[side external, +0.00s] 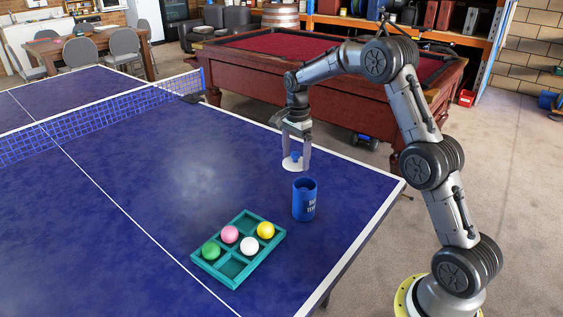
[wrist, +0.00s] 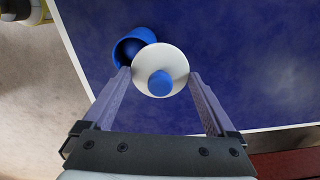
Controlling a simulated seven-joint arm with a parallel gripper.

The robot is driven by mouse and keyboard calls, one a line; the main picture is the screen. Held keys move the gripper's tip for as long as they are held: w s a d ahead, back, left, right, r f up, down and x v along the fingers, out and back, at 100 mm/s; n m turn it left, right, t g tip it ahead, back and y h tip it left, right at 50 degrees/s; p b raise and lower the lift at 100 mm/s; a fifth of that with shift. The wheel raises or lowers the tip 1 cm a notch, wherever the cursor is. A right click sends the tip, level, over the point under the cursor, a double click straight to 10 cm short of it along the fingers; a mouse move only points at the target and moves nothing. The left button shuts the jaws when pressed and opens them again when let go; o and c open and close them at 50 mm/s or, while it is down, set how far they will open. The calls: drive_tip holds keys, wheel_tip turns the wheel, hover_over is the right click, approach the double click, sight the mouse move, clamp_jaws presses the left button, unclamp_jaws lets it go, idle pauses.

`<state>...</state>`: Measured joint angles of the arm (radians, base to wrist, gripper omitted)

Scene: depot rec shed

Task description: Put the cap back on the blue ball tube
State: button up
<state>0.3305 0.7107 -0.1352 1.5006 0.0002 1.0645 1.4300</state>
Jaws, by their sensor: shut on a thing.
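The cap is a white disc (side external: 289,165) with a blue knob (wrist: 160,83) on top. My gripper (side external: 295,162) is shut on the cap, with one finger at each side of the disc (wrist: 146,57). The cap is held above the tube's height, apart from it, and slightly left of it in the side view.
A teal divided tray (side external: 233,268) with green, pink, white and yellow balls sits left of and nearer than the tube. The table's white edge (side external: 370,226) runs close on the right. The net (side external: 100,118) is far left. The table around the tube is otherwise clear.

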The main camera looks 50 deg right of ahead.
drive_tip(key=s+r, duration=0.2)
drive_tip(key=s, duration=0.2)
drive_tip(key=shift+s+a+f, duration=0.1)
drive_tip(key=shift+a+f, duration=0.1)
drive_tip(key=shift+f, duration=1.4)
drive_tip(key=shift+s+a+f, duration=0.1)
drive_tip(key=shift+a+f, duration=0.05)
drive_tip(key=shift+f, duration=1.4)
drive_tip(key=shift+f, duration=0.15)
drive_tip(key=o, duration=1)
wheel_tip(320, 180, up, 7)
idle(0.6)
